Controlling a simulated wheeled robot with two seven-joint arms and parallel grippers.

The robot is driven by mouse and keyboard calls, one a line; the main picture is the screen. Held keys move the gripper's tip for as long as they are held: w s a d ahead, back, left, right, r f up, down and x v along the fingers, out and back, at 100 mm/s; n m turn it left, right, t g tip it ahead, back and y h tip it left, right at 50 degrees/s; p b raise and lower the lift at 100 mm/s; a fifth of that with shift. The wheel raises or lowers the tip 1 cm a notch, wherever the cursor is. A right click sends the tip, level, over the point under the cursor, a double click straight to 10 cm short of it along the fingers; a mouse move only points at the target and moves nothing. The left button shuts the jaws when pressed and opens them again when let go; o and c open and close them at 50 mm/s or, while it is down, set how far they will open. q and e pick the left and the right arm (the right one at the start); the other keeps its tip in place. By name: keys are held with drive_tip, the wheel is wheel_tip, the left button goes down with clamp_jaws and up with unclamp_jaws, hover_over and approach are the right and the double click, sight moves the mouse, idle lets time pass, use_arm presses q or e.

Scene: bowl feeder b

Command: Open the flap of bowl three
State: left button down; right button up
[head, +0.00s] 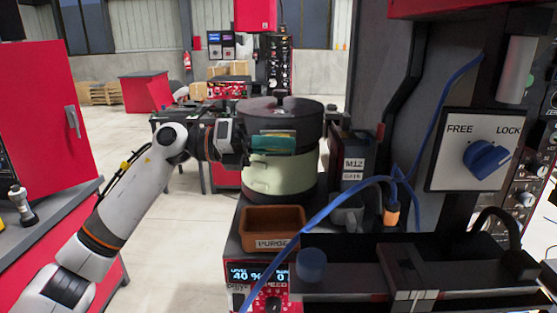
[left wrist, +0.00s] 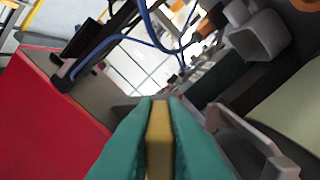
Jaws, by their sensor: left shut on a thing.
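A round pale green bowl (head: 285,178) with a wide black top (head: 285,118) stands at the middle of the head view. A handle-like pale bracket (head: 257,186) shows low on its side; in the left wrist view a pale bracket (left wrist: 248,138) lies right of the fingers. My left gripper (head: 273,141) reaches in from the left at the upper bowl side. Its teal fingers (left wrist: 160,128) are shut on a narrow yellow-brown piece (left wrist: 160,150). I cannot tell whether this is the flap's tab. No bowl number is readable. My right gripper is out of view.
A brown bin marked PURGE (head: 271,229) stands in front of the bowl. A box marked M12 (head: 354,160) is at its right. A blue cable (head: 335,205) crosses before the bench. A FREE/LOCK knob panel (head: 486,150) is at right.

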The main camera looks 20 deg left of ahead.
use_arm(q)
drive_tip(key=shift+s+d+f+m+b, duration=0.15)
drive_tip(key=shift+f+m+b, duration=0.35)
drive_tip(key=shift+m+b, duration=1)
drive_tip(key=shift+s+f+m+b, duration=0.25)
drive_tip(key=shift+f+m+b, duration=0.25)
drive_tip(key=shift+m+b, duration=1)
drive_tip(key=shift+s+d+f+m+b, duration=0.15)
drive_tip(key=shift+f+m+b, duration=0.35)
drive_tip(key=shift+m+b, duration=1)
drive_tip(key=shift+a, duration=0.1)
drive_tip(key=c, duration=1.5)
unclamp_jaws()
drive_tip(key=shift+b+v, duration=1.2)
drive_tip(key=shift+v, duration=4.9)
